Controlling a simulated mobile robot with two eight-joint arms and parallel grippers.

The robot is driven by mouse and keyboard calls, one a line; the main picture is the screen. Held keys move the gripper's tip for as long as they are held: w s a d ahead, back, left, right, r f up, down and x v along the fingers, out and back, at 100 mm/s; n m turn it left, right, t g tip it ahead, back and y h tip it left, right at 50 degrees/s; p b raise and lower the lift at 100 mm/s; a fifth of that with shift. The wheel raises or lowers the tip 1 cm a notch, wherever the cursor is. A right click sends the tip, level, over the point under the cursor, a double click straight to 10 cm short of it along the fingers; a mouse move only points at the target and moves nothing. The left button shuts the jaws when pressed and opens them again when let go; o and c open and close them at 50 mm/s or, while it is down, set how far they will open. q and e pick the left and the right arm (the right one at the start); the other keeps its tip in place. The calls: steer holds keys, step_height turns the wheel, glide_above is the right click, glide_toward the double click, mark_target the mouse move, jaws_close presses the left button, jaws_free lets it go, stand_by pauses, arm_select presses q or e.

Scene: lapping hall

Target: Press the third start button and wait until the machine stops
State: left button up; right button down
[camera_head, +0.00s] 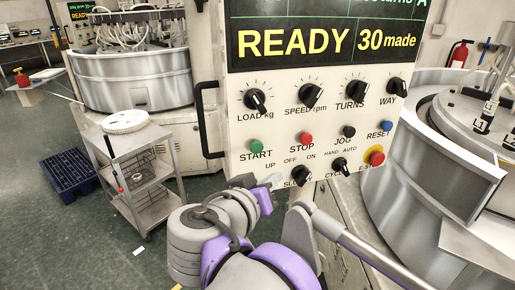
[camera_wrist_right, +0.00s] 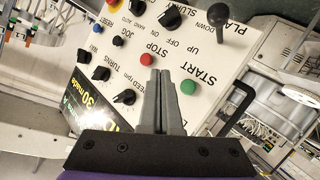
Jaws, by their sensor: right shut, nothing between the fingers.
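The control panel (camera_head: 330,115) hangs in front of me, its screen showing "READY" and "30 made". The green START button (camera_head: 256,145) is at its lower left, with the red STOP button (camera_head: 305,138) to its right. My right gripper (camera_head: 272,180) is just below START in the head view, shut and empty. In the right wrist view, the shut fingers (camera_wrist_right: 160,75) lie between the green START button (camera_wrist_right: 188,87) and the red STOP button (camera_wrist_right: 147,60). I cannot tell whether the fingers touch the panel. My left gripper is not in view.
Knobs, a blue RESET button (camera_head: 386,126) and a red emergency stop (camera_head: 376,158) share the panel. A black handle (camera_head: 206,125) juts from its left side. A round machine (camera_head: 425,180) stands at right, a steel cart (camera_head: 140,160) at left, another machine (camera_head: 130,80) behind.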

mark_target(256, 146)
steer(key=w+a, duration=0.2)
steer(key=w, duration=0.6)
steer(key=shift+w+a, duration=0.2)
steer(key=shift+a, duration=0.2)
steer(key=shift+s, duration=0.1)
stand_by(1.6)
steer(key=shift+w+a+p, duration=0.1)
steer(key=shift+w+p, duration=0.2)
steer(key=shift+w, duration=0.2)
steer(key=shift+s, duration=0.1)
